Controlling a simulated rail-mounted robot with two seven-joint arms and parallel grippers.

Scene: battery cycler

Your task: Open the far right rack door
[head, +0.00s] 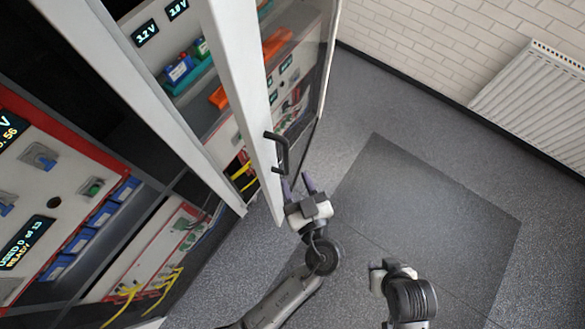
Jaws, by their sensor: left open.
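The far right rack door (238,92) has a white frame with a clear pane and stands ajar. A gap on its left shows the rack's inside directly. Its black bar handle (284,153) sits on the frame's outer side. My left gripper (297,183) is open, with two purple-grey fingers pointing up towards the handle's lower end. It holds nothing, and the fingertips look close to the handle; whether they touch it I cannot tell. My right arm shows at the bottom right, but no fingers of its gripper can be seen.
Inside the rack are lit displays (145,33), blue and green cells (180,69) and orange parts. A neighbouring rack bay with a red-edged panel (70,145) is at left. Grey floor with a darker mat (430,220) is free at right. A radiator (535,100) hangs on the brick wall.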

